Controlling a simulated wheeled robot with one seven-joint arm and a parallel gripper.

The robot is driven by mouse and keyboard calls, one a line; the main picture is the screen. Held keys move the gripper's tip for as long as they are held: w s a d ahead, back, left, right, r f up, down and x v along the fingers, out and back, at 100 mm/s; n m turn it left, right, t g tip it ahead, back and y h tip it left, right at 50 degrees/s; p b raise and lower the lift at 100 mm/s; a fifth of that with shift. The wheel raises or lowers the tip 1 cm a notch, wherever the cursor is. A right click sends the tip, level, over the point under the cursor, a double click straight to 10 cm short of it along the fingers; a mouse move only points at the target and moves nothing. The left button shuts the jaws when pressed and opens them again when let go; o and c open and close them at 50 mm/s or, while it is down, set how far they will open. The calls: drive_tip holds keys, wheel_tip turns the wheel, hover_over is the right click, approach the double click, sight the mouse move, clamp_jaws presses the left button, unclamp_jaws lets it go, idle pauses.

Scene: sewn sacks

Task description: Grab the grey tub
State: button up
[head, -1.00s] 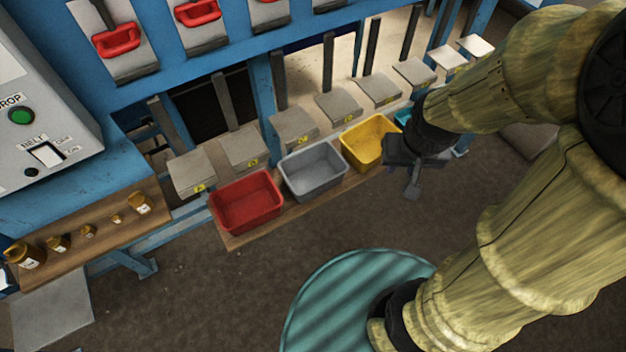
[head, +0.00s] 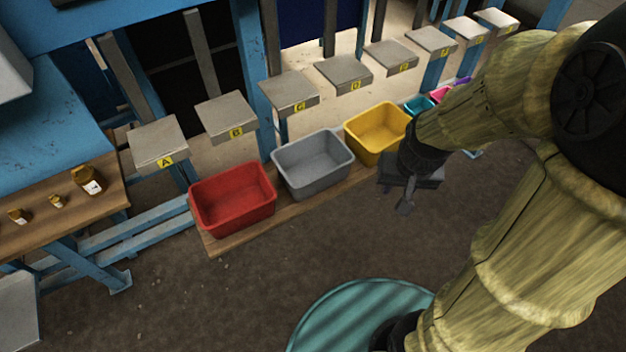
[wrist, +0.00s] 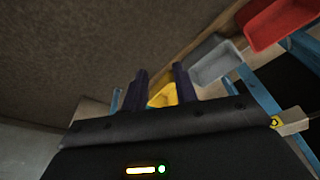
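The grey tub (head: 313,165) stands upright and empty on a low wooden shelf, between the red tub (head: 233,198) and the yellow tub (head: 378,132). My gripper (head: 405,205) is in front of the yellow tub, to the right of the grey tub and apart from it. In the wrist view the two dark fingers (wrist: 158,82) stand apart with a gap between them, and the yellow tub (wrist: 163,96) shows through it. The grey tub (wrist: 214,60) is to the right of the fingers there, with the red tub (wrist: 278,20) beyond it.
Lettered grey plates, such as plate C (head: 289,91), stand in a row above and behind the tubs. Small teal (head: 419,104) and pink tubs are further right. A wooden bench (head: 95,205) with small brown bottles is at left. The floor (head: 240,290) before the shelf is clear.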

drive_tip(key=w+a+f+m+b, duration=0.2)
drive_tip(key=w+a+f, duration=0.3)
drive_tip(key=w+f, duration=0.3)
drive_tip(key=w+a+f+m+g+b, duration=0.1)
drive_tip(key=w+a+f+m, duration=0.4)
drive_tip(key=w+f, duration=0.4)
drive_tip(key=w+a+f+m+b, duration=0.2)
drive_tip(key=w+a+f, duration=0.3)
drive_tip(key=w+f, duration=0.4)
drive_tip(key=shift+w+f+m+g+y+b, duration=0.3)
drive_tip(key=shift+m+g, duration=0.1)
drive_tip(key=shift+m, duration=0.4)
drive_tip(key=b, duration=0.1)
hover_over(325, 183)
drive_tip(key=s, duration=0.1)
wheel_tip(325, 183, down, 7)
drive_tip(key=shift+s+a+r, duration=0.1)
drive_tip(key=shift+a+r, duration=0.1)
drive_tip(key=shift+a, duration=0.1)
drive_tip(key=shift+f, duration=0.15)
drive_tip(key=f, duration=0.2)
drive_tip(key=w+f+b, duration=0.1)
drive_tip(key=f, duration=0.2)
drive_tip(key=shift+w+d, duration=0.1)
drive_tip(key=shift+d, duration=0.1)
